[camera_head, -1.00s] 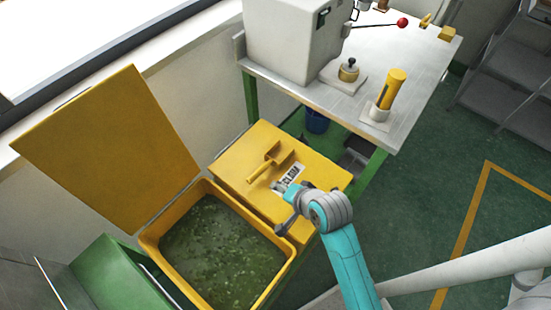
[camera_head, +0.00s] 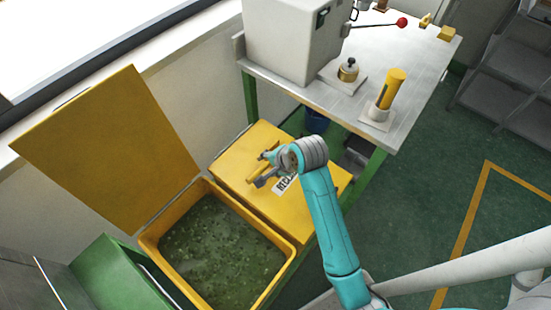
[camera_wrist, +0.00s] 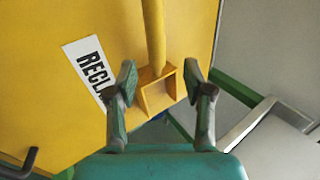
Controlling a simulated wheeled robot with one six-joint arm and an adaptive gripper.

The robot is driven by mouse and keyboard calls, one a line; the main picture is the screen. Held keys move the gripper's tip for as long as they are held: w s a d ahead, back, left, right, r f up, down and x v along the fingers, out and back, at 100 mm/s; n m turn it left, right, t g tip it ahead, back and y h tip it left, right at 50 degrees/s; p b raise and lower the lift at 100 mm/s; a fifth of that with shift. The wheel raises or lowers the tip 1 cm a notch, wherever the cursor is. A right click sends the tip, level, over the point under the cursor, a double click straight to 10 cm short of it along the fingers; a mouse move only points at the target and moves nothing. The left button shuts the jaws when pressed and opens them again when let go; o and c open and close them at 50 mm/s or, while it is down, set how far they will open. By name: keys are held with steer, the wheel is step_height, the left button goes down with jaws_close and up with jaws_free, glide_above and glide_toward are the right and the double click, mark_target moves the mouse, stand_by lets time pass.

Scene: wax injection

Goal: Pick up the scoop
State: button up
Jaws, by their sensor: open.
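The yellow scoop (camera_wrist: 158,92) lies on the yellow lid (camera_wrist: 35,75) of the closed bin half. In the wrist view its square bowl sits between my fingers and its handle runs up, away from my palm. My gripper (camera_wrist: 160,80) is open, with one finger on each side of the scoop near where the bowl meets the handle. I cannot tell how high my fingers are above the lid. In the head view my gripper (camera_head: 265,178) covers much of the scoop, and only parts of it show. The closed lid (camera_head: 240,160) bears a white label (camera_head: 284,185).
An open yellow bin (camera_head: 288,262) holding greenish granules stands in front, its raised lid (camera_head: 105,150) leaning back at left. A metal-topped table (camera_head: 395,120) stands behind with a machine (camera_head: 292,40) and a yellow cylinder (camera_head: 391,90). The green floor at right is clear.

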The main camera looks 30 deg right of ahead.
mark_target(263, 168)
steer(key=shift+a+x, duration=0.15)
steer(key=shift+x, duration=1.25)
steer(key=shift+a+x, duration=0.15)
steer(key=shift+x, duration=1.3)
steer(key=shift+s, duration=0.25)
jaws_close()
